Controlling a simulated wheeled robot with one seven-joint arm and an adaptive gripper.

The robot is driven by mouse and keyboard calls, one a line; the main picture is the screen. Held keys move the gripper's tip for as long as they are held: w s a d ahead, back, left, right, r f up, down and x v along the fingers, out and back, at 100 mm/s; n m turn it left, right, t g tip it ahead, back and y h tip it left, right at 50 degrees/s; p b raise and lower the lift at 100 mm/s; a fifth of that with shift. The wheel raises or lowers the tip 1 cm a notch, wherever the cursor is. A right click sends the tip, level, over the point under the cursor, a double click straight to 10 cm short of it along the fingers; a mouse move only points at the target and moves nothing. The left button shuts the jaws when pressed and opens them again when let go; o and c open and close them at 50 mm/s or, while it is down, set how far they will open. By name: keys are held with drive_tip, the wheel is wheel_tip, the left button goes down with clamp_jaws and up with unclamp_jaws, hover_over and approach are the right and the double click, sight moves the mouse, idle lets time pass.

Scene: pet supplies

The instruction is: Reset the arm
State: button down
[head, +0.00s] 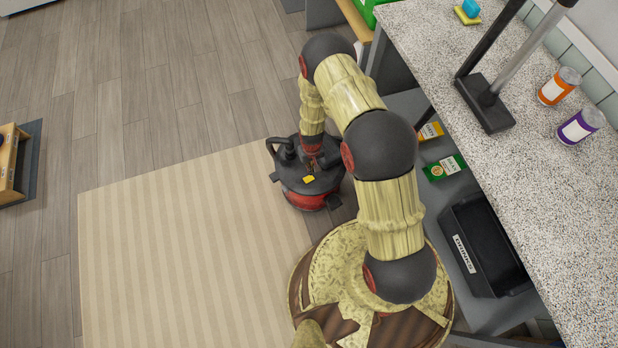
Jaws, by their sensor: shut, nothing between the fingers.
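My arm arches up from my base and bends down toward the floor on the left of the counter. My gripper (322,161) is small and dark at the end of the arm, seen from above. It is shut and holds nothing. Just below it in the picture is a red and black canister vacuum (304,190) with a small yellow part on top. The gripper overlaps the vacuum in this view, and I cannot tell whether they touch. The fingertips are hard to make out against the black lid.
A speckled counter (560,230) runs along the right, with an orange can (558,86), a purple can (581,126) and a black stand (485,103). Below it, a shelf holds a black bin (484,245) and small packets.

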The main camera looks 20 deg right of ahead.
drive_tip(key=shift+s, duration=0.1)
idle(0.3)
drive_tip(key=s+r+g, duration=0.3)
drive_tip(key=s+r, duration=0.1)
drive_tip(key=s, duration=0.6)
wheel_tip(320, 180, up, 33)
drive_tip(key=s, duration=0.2)
drive_tip(key=s+r+t, duration=0.3)
drive_tip(key=r, duration=0.6)
drive_tip(key=s+r+t, duration=0.2)
drive_tip(key=s+r, duration=0.1)
drive_tip(key=r, duration=0.6)
drive_tip(key=s+r+t, duration=0.3)
drive_tip(key=s+r, duration=0.1)
drive_tip(key=r, duration=0.6)
drive_tip(key=shift+t, duration=0.3)
